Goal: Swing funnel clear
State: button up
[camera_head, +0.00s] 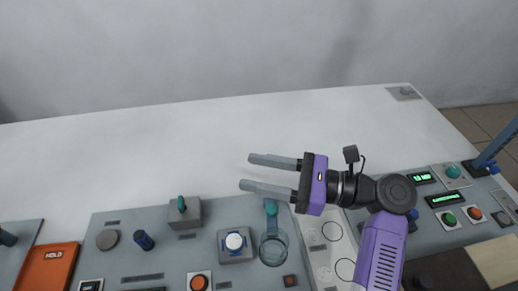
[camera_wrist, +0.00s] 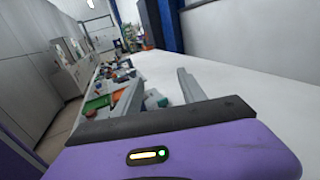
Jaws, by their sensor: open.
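A clear round cup-like piece (camera_head: 273,250), which looks like the funnel, sits at the front of the grey panel in the head view. A grey strip with a teal knob (camera_head: 271,208) joins it at the back. My gripper (camera_head: 247,172) is open and empty, with its two grey fingers pointing left. It is over the white table, behind the clear piece and apart from it. In the wrist view a grey finger (camera_wrist: 189,86) shows beyond the purple gripper body, and I cannot make out the funnel there.
A white round button (camera_head: 234,241) stands left of the clear piece. A grey box with a teal lever (camera_head: 182,206) is farther left, and an orange HOLD plate (camera_head: 48,268) at far left. Green displays and buttons (camera_head: 448,218) are at right. The white table (camera_head: 150,140) behind is clear.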

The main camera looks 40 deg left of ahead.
notch_tip(320, 180, up, 6)
jog(key=shift+f, duration=0.1)
